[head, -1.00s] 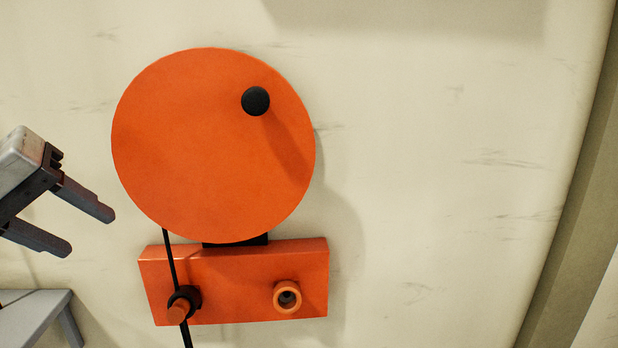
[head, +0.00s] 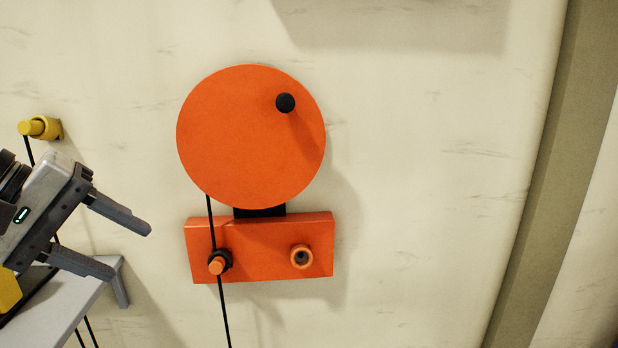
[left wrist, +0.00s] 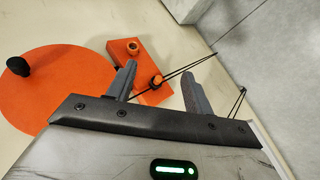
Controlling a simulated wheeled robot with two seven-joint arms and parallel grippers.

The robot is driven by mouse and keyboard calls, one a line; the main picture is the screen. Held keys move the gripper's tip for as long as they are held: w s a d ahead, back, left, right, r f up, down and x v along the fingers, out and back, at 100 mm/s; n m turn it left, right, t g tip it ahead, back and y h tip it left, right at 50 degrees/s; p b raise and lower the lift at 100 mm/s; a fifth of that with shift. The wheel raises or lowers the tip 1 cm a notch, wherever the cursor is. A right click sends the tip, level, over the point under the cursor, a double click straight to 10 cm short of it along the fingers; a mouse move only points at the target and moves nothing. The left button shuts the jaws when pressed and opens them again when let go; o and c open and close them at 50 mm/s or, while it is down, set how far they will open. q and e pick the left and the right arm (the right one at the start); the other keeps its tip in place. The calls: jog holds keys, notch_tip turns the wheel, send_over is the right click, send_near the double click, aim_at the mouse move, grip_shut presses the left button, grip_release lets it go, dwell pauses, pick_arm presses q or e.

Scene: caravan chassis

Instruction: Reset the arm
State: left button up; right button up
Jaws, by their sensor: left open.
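My left gripper (head: 130,248) is at the left of the head view, its two grey fingers spread and nothing between them. It is apart from the orange disc (head: 250,135) and the orange block (head: 270,272) on the wall to its right. In the left wrist view the gripper (left wrist: 160,85) also shows open and empty, with the orange disc (left wrist: 60,85) and block (left wrist: 150,92) beyond it. My right gripper is not in view.
The disc has a black knob (head: 285,103). The block carries a plug with a black cable (head: 224,310) and an empty orange socket (head: 302,257). A yellow plug (head: 40,127) is on the wall at left. A grey shelf (head: 85,300) lies below my gripper. The right wall is bare.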

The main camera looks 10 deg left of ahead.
pick_arm(q)
jog(key=w+d+f+n+t+h+p, duration=0.25)
jog(key=d+n+h, duration=0.85)
jog(key=n, duration=0.6)
notch_tip(320, 180, down, 20)
jog(key=a+n+t+y+p, duration=0.15)
jog(key=n+t+y, duration=0.85)
jog(key=n, duration=2.4)
jog(key=s+d+f+n+g+y, duration=0.3)
jog(key=s+f+n+g, duration=0.5)
jog(key=f+n, duration=0.3)
jog(key=shift+s+d+f+y, duration=0.3)
jog(key=shift+s+d, duration=0.1)
jog(key=shift+s, duration=0.3)
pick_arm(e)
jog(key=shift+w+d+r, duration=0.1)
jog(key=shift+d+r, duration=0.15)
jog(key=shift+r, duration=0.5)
